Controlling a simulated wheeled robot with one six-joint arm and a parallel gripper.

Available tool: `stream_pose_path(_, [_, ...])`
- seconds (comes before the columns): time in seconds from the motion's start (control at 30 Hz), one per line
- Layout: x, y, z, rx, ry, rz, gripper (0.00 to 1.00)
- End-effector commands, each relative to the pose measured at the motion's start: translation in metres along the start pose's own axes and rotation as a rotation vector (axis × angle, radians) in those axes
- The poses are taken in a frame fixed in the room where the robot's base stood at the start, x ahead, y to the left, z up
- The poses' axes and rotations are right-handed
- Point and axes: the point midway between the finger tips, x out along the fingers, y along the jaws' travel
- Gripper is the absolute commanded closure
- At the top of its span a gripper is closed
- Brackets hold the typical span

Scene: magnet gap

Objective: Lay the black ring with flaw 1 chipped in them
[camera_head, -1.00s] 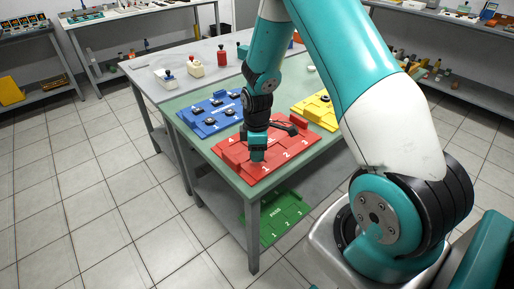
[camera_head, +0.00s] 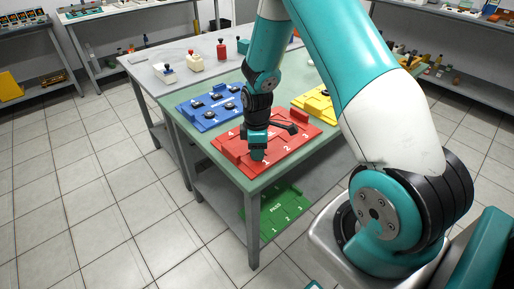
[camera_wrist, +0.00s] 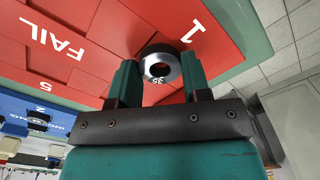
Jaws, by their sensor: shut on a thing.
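A small ring (camera_wrist: 158,64), dark with a pale grey face, shows in the wrist view between the two teal fingers of my gripper (camera_wrist: 159,76). The fingers are shut on its sides, and a pale mark is on its near edge. No chip can be made out. Behind the ring is the red FAIL tray (camera_wrist: 105,45), beside its numeral 1. In the head view my gripper (camera_head: 257,154) points down over the front part of the red tray (camera_head: 300,141), near the 1. The ring is hidden there, and I cannot tell whether it touches the tray.
A blue tray (camera_head: 190,114) with several black parts lies behind the red one. A yellow tray (camera_head: 316,112) is at the right. A green PASS tray (camera_head: 284,207) is on the lower shelf. Stamp-like items, including a red one (camera_head: 221,50), stand farther back.

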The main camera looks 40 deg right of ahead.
Motion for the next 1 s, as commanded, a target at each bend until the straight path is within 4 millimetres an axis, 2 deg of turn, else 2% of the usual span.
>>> stream_pose_path(0.47, [0.004,0.0001,0.0,0.0,0.0,0.0,0.77])
stream_pose_path(0.5, [0.0037,0.0001,-0.0001,0.0,0.0,0.0,0.5])
stream_pose_path(0.6, [0.0037,0.0001,0.0,0.0,0.0,0.0,0.27])
stream_pose_path(0.8, [0.0037,0.0,0.0,0.0,0.0,0.0,0.27])
stream_pose_path(1.0, [0.0038,-0.0001,0.0,0.0,0.0,0.0,0.53])
